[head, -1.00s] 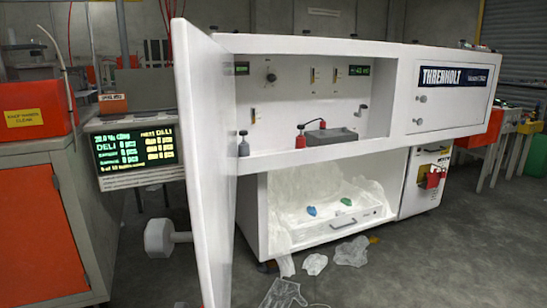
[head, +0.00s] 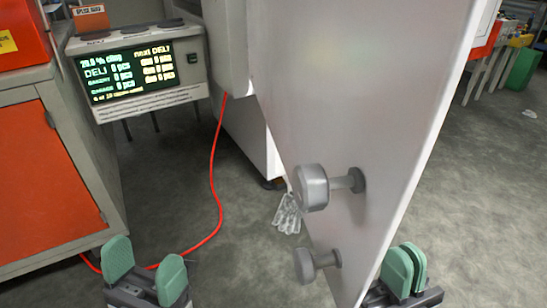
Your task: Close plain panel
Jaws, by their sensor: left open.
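The plain panel (head: 345,100) is a large white door standing open. It fills the middle and right of the head view, tilted by the perspective. Two round grey knobs stick out from its near face, an upper knob (head: 312,187) and a lower knob (head: 306,265). My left gripper (head: 145,268) is open and empty at the bottom left, apart from the panel. My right gripper (head: 406,268) is at the bottom right, just beyond the panel's right edge, with its green fingers together and nothing visible between them. Its lower left part is hidden by the panel.
A grey cabinet (head: 45,160) with an orange door stands at the left. A display unit (head: 135,75) is behind it. A red cable (head: 213,170) runs along the floor behind my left gripper. A clear glove (head: 288,214) lies on the floor.

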